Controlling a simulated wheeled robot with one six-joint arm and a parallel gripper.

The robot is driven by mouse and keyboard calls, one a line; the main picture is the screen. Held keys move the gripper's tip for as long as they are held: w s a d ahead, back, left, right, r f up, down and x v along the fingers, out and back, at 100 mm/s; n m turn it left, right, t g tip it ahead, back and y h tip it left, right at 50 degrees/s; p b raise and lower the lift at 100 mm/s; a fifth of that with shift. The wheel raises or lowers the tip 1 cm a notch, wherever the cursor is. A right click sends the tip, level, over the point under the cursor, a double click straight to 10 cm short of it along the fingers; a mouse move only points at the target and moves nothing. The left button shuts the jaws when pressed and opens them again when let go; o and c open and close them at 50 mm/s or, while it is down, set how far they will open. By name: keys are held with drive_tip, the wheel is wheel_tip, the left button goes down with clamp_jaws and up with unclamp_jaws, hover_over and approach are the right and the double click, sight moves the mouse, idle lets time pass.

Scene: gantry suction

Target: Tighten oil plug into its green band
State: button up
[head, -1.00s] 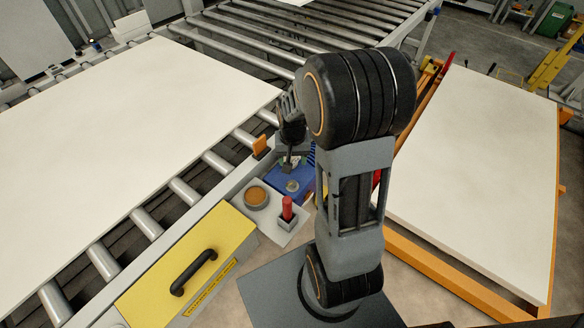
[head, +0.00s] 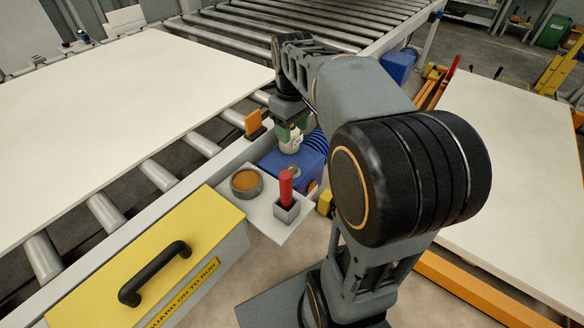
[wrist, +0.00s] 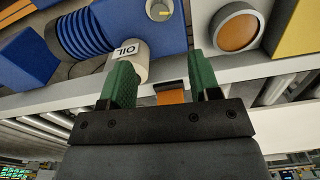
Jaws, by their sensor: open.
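A white cylinder marked OIL (wrist: 132,60) shows at the blue drive unit (wrist: 195,20) in the wrist view. It also shows under my gripper in the head view (head: 290,145). A small round fitting with a yellow mark (wrist: 159,10) sits on the blue unit; I cannot tell which of these two is the oil plug. My gripper (wrist: 161,72) is open, with green fingers. The left finger overlaps the white cylinder in the wrist view; I cannot tell whether they touch. I cannot make out a green band apart from the fingers.
An orange round button (head: 246,182) and a red handle (head: 286,186) stand on a grey panel close by. A small orange block (head: 254,123) is at the conveyor's edge. A yellow guard box (head: 180,255) is nearer. A large white sheet (head: 110,115) covers the rollers at left.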

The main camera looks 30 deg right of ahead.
sight(292, 167)
wheel_tip(292, 167, down, 13)
drive_tip(key=b, duration=0.3)
drive_tip(key=shift+f+b, duration=0.15)
drive_tip(key=shift+b, duration=0.2)
drive_tip(key=c, duration=0.9)
drive_tip(key=m+p, duration=0.2)
drive_tip(key=shift+r+m, duration=0.25)
drive_tip(key=shift+m, duration=0.15)
drive_tip(key=shift+f+m+p, duration=0.25)
drive_tip(key=shift+m+p, duration=0.4)
drive_tip(key=shift+m, duration=0.55)
drive_tip(key=o, duration=0.9)
